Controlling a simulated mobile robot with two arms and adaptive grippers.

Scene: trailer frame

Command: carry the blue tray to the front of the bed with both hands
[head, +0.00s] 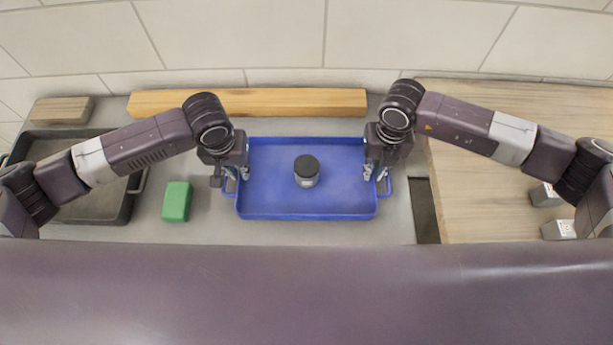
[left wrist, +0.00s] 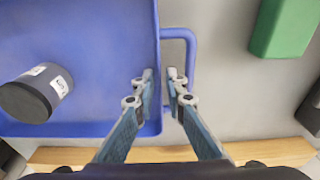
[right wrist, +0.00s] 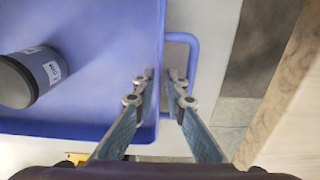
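The blue tray (head: 345,207) lies flat on the grey surface (head: 300,229), with a dark-lidded jar (head: 306,170) standing in it. My left gripper (head: 231,179) is at the tray's left end, pointing down. In the left wrist view its fingers (left wrist: 160,75) stand either side of the tray's end wall, near the handle (left wrist: 191,65), with a small gap between them. My right gripper (head: 376,174) is placed likewise at the right end. In the right wrist view its fingers (right wrist: 161,75) straddle the wall beside the handle (right wrist: 194,65), also slightly apart. Firm contact is not visible.
A green block (head: 176,202) lies left of the tray, with a dark tray (head: 110,214) beyond it. A long wooden beam (head: 290,101) lies behind. A wooden board (head: 465,195) covers the right side, with grey metal blocks (head: 546,195) on it.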

